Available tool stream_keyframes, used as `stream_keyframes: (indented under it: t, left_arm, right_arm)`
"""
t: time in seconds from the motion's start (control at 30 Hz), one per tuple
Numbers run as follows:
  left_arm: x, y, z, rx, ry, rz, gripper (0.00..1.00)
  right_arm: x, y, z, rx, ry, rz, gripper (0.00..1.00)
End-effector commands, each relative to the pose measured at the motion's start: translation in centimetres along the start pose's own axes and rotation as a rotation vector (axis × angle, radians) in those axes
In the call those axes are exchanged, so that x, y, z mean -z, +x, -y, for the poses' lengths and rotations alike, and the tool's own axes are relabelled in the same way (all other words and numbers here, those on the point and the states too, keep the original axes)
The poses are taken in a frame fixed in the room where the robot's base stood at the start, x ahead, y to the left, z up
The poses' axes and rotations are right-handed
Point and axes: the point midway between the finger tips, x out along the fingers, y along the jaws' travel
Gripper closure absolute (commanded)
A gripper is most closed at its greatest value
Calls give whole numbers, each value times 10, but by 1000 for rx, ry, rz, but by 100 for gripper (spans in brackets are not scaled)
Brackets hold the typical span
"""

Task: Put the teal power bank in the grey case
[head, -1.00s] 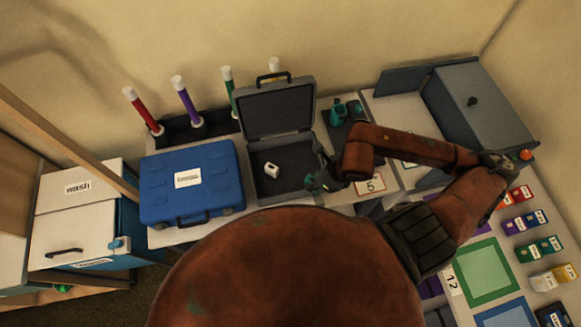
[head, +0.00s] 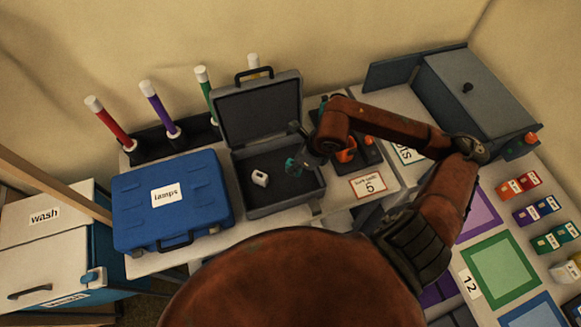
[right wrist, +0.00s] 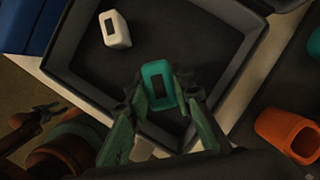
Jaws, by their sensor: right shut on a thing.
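The grey case (head: 297,200) stands open on the table with its lid raised at the back. A small white block with a dark window (head: 260,178) lies inside it, and also shows in the right wrist view (right wrist: 115,29). My right gripper (head: 297,150) is shut on the teal power bank (right wrist: 155,70) and holds it over the right part of the case interior. In the head view only a bit of the teal (head: 291,164) shows. Whether it touches the case floor I cannot tell. My left gripper (right wrist: 42,113) shows at the lower left of the right wrist view, fingers apart and empty.
A closed blue case (head: 196,208) stands left of the grey case. Upright coloured tubes (head: 160,108) stand behind. A grey box (head: 480,95) is at the back right.

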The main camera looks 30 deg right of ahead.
Motion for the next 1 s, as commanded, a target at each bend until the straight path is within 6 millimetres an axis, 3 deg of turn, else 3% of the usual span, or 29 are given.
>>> stream_keyframes:
  t: [0.1, 0.4, 0.6, 0.97, 1.0]
  left_arm:
    - [-1, 2, 0, 0, 0, 1, 60]
    - [-2, 4, -1, -1, 0, 2, 60]
    - [-3, 4, -1, -1, 0, 3, 60]
    - [-4, 7, -1, -1, 0, 5, 60]
    - [-4, 6, -1, -1, 0, 5, 60]
  right_arm:
    - [-3, 19, 9, -1, 2, 1, 100]
    - [-6, 39, 20, 0, 0, 2, 100]
    - [5, 65, 20, 0, 0, 1, 100]
    - [7, 70, 20, 2, -2, 1, 100]
    - [7, 69, 20, 2, -2, 1, 76]
